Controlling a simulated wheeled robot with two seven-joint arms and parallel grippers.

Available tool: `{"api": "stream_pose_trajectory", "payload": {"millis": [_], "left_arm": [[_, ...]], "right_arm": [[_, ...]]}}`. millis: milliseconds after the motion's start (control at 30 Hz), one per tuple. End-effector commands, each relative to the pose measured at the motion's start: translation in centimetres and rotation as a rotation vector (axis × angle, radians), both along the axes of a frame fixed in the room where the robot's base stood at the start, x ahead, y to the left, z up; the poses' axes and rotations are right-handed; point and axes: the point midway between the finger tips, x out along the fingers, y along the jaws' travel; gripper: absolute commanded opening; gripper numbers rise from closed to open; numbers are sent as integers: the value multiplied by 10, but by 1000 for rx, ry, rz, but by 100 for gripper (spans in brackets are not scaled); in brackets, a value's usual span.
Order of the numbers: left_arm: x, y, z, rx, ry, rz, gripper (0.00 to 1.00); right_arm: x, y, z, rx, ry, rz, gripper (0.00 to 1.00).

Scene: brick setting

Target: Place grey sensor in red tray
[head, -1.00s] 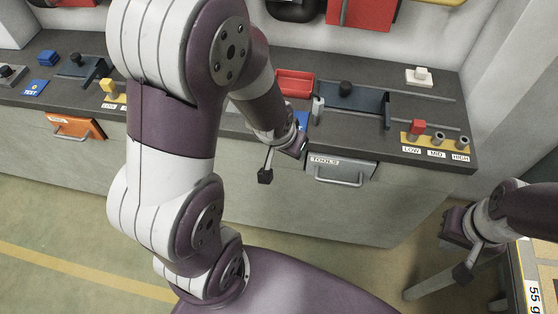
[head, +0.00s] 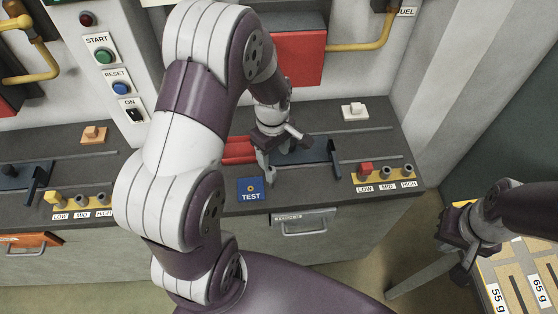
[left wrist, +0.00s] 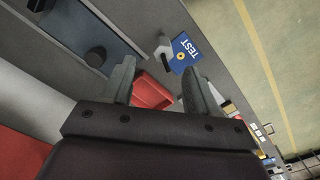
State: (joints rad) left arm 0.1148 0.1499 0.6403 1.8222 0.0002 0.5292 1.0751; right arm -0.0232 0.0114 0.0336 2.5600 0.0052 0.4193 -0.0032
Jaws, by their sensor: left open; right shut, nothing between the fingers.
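The red tray (head: 237,150) sits on the dark bench top, partly hidden behind my left arm and gripper; it also shows in the left wrist view (left wrist: 152,93) between the fingers. A small light grey piece, apparently the grey sensor (left wrist: 163,46), stands beside the blue TEST plate (left wrist: 186,50). In the head view the grey piece (head: 262,163) shows just below my left gripper (head: 282,146). The left gripper is open above the bench, with nothing between its fingers. My right gripper (head: 462,264) is shut and empty at the lower right, away from the bench.
A dark slide fixture (head: 318,150) with an upright end plate lies right of the left gripper. A yellow strip with LOW, MID and HIGH posts (head: 386,173) is further right. A white block (head: 354,110) sits at the back. The wall with a red box (head: 300,58) rises behind.

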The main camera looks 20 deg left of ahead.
Motion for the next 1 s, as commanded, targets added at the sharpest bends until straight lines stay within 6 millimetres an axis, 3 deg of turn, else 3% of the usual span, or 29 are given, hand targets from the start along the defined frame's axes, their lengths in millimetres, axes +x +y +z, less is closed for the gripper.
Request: {"api": "stream_pose_trajectory", "payload": {"millis": [233, 467, 633, 767, 933, 967, 1000], "left_arm": [[-2, 0, -50, 0, 7, 21, 59], [-2, 2, -80, 0, 5, 21, 59], [-2, 7, -112, -1, 4, 20, 59], [-1, 7, -124, 0, 0, 19, 59], [-1, 7, -125, 0, 0, 19, 59], [-1, 7, -125, 0, 0, 19, 53], [-1, 7, -125, 0, 0, 19, 40]], "right_arm": [[0, 0, 10, 0, 0, 0, 0], [0, 0, 18, 0, -1, 0, 0], [0, 0, 28, 0, -1, 0, 0], [0, 0, 29, 0, -1, 0, 0], [0, 0, 28, 0, -1, 0, 0], [0, 0, 28, 0, -1, 0, 0], [0, 0, 28, 0, -1, 0, 0]]}}
